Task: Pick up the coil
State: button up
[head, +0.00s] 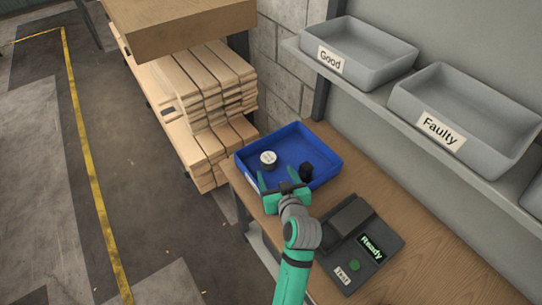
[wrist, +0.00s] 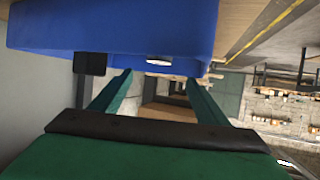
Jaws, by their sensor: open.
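A blue tray (head: 333,153) stands on the wooden bench and holds two small parts. One is a short round part with a pale top (head: 268,160), near the tray's left side. The other is a black blocky part (head: 306,171) near its front right. I cannot tell for certain which is the coil. My gripper (head: 278,179) is open and empty at the tray's near edge, with the round part beyond it and the black part to its right. In the wrist view the round part (wrist: 160,61) shows between the green fingers, and the black part (wrist: 90,64) lies left of them.
A dark test device (head: 372,240) with a "Ready" screen sits on the bench right of my arm. Grey bins labelled Good (head: 372,48) and Faulty (head: 485,105) stand on a shelf above. Stacked timber (head: 200,95) is left of the bench. The bench's front right looks clear.

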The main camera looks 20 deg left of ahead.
aim_at(268, 157)
jog(key=x, duration=0.4)
jog(key=shift+w+a, duration=0.1)
jog(key=shift+a, duration=0.05)
jog(key=shift+d+x, duration=0.15)
jog(key=shift+x, duration=1.1)
jog(key=shift+d+x, duration=0.15)
jog(key=shift+x, duration=1.15)
jog(key=shift+f, duration=0.1)
jog(key=shift+w+a, duration=0.1)
jog(key=shift+a, duration=0.05)
jog(key=c, duration=1.4)
